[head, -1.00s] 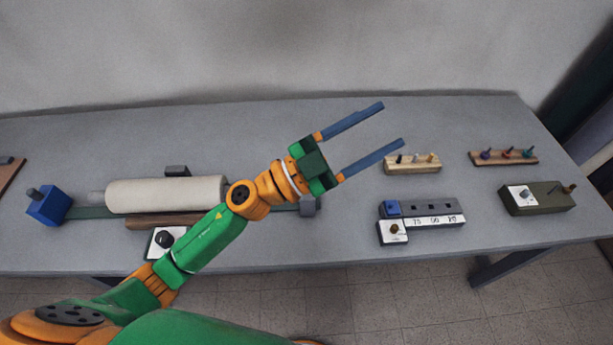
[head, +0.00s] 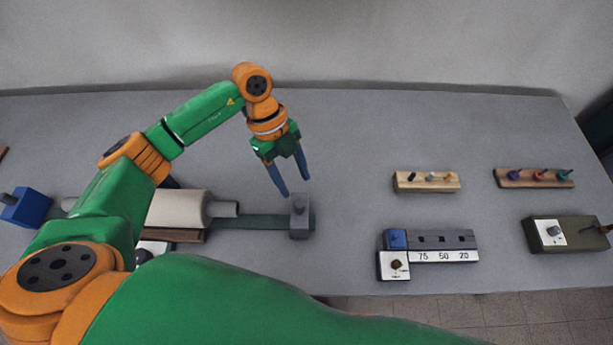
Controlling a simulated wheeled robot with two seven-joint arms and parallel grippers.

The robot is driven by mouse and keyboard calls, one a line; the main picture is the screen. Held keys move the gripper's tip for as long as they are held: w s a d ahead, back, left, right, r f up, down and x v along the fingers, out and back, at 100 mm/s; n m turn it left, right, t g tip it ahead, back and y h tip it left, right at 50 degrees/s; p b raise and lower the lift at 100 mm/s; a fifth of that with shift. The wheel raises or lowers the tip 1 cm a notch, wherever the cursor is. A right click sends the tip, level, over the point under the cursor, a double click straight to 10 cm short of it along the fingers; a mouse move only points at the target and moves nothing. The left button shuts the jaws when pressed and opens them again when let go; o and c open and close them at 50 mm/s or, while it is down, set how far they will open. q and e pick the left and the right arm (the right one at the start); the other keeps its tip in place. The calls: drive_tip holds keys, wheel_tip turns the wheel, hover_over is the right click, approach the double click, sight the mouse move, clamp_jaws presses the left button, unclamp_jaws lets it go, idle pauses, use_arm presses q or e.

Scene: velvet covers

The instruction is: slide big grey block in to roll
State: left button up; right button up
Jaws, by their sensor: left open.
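The big grey block (head: 301,222) sits at the right end of a dark green rail (head: 255,223) and has a small knob on top. The white roll (head: 180,208) lies along the rail to the left, with a grey core end (head: 222,209) sticking out towards the block. A gap separates the core end from the block. My left gripper (head: 292,188) is open and empty, with its blue fingers pointing down just above and behind the block, apart from it. My left arm hides the left part of the roll. My right gripper is not in view.
A blue block (head: 27,208) stands at the rail's left end. To the right are a grey unit marked 75, 50, 20 (head: 440,244), an olive box (head: 565,234) and two wooden peg racks (head: 427,181) (head: 534,178). The table behind the rail is clear.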

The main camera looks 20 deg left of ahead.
sight(298, 203)
use_arm(q)
drive_tip(key=s+f, duration=0.1)
drive_tip(key=s+d+f, duration=0.1)
drive_tip(key=s+d+f+p, duration=0.1)
drive_tip(key=s+f, duration=0.1)
drive_tip(key=shift+f, duration=0.1)
drive_tip(key=shift+w+f, duration=0.35)
drive_tip(key=shift+w, duration=0.15)
drive_tip(key=shift+c, duration=0.3)
drive_tip(key=shift+s, duration=0.15)
drive_tip(key=c, duration=0.7)
clamp_jaws()
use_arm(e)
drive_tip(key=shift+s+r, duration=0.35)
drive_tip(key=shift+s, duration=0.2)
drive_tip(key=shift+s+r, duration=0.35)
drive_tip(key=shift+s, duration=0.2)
